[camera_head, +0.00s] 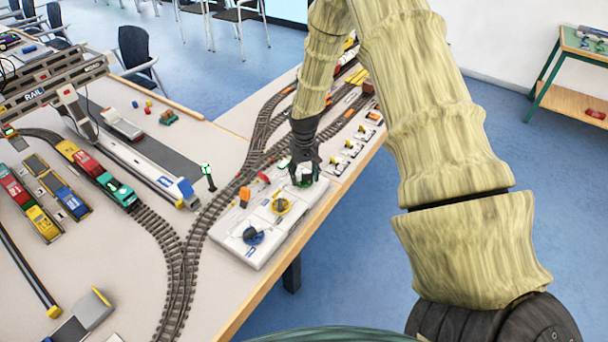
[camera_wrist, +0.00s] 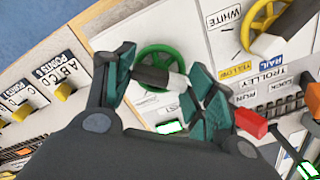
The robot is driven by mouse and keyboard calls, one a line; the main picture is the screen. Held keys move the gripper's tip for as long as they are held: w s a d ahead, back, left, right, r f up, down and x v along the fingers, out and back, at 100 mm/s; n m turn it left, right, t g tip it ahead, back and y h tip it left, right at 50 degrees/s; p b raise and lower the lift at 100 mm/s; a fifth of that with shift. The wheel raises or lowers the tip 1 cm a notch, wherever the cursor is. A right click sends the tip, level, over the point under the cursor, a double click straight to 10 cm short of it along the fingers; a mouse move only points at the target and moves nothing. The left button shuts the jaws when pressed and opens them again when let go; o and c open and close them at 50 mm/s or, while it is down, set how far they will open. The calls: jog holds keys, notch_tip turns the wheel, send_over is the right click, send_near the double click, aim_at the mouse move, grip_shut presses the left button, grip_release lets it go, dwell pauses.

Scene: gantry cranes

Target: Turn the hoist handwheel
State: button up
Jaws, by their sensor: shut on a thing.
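The control panel (camera_head: 226,240) lies at the table's right edge and carries three handwheels. The green handwheel (camera_head: 306,184) is at its far end, mostly covered by my gripper (camera_head: 303,166). In the wrist view the green wheel's rim (camera_wrist: 160,48) shows behind my gripper (camera_wrist: 165,75). The fingers are shut on the wheel's pale grip piece, with a dark arm beside it. The yellow handwheel (camera_head: 281,206) is in the middle, and the blue handwheel (camera_head: 253,235) is nearest.
A red lever (camera_wrist: 250,123) and an orange block (camera_wrist: 312,98) stand close to the right finger. Point switches with yellow knobs (camera_wrist: 64,90) lie left of the wheel. Tracks (camera_head: 185,245), a toy train (camera_head: 118,190) and a gantry crane (camera_head: 60,85) fill the table to the left.

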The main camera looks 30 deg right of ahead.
aim_at(305, 175)
dwell(0.3)
jog(key=o, duration=1)
jog(key=shift+r, duration=0.1)
notch_tip(305, 175, up, 12)
jog(key=shift+f, duration=0.1)
dwell(0.4)
